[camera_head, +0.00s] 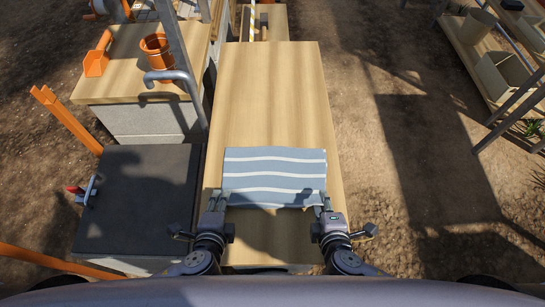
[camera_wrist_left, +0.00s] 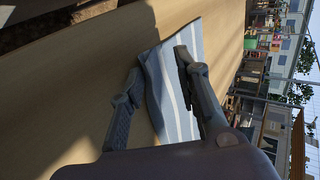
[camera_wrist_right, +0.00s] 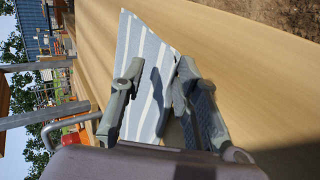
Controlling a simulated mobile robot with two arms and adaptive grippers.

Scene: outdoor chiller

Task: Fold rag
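A blue-grey rag (camera_head: 274,176) with white stripes lies spread on the wooden table, its near edge slightly uneven. It also shows in the left wrist view (camera_wrist_left: 164,72) and in the right wrist view (camera_wrist_right: 141,50). My left gripper (camera_head: 219,202) is at the rag's near left corner, its fingers apart (camera_wrist_left: 158,66), with one finger over the rag and the other beside its edge. My right gripper (camera_head: 321,204) is at the near right corner, its fingers apart (camera_wrist_right: 160,68) with part of the rag showing between them. Whether the fingertips touch the cloth is unclear.
The wooden table (camera_head: 270,90) is bare beyond the rag. To the left stand a dark-topped unit (camera_head: 140,200) and a wooden counter with an orange pot (camera_head: 157,47), an orange scoop (camera_head: 97,57) and a curved metal pipe (camera_head: 172,76). Bare ground lies to the right.

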